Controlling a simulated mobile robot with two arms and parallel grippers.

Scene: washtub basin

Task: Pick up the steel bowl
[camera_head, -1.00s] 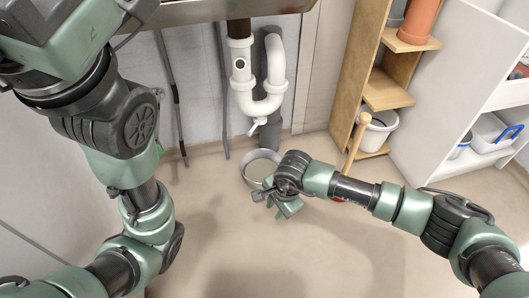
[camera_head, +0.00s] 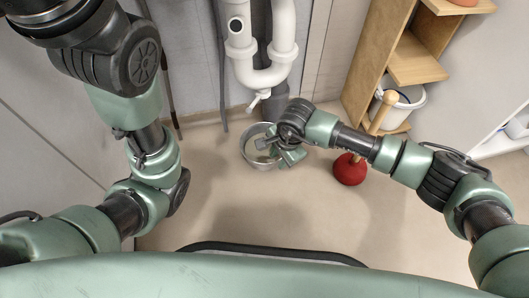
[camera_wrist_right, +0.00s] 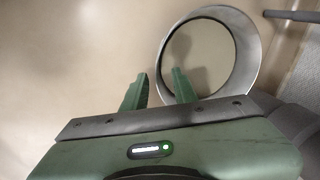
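The steel bowl (camera_head: 248,148) is on the floor below the white drain pipe. Its right part is hidden by my right gripper (camera_head: 268,148) in the head view. In the right wrist view the bowl (camera_wrist_right: 246,50) is at upper right, with its round opening facing the camera. My right gripper's two green fingers (camera_wrist_right: 159,88) are apart with nothing clamped between them. The bowl's left rim shows between the fingertips in the picture, and the right fingertip overlaps the opening. Contact cannot be told. My left arm shows at left, but its gripper is out of view.
A red plunger (camera_head: 350,169) with a wooden handle stands right of the bowl, below my right forearm. A white bucket (camera_head: 398,105) and wooden shelf (camera_head: 415,62) are farther right. The white drain pipe (camera_head: 262,73) hangs behind the bowl. Floor in front of the bowl is clear.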

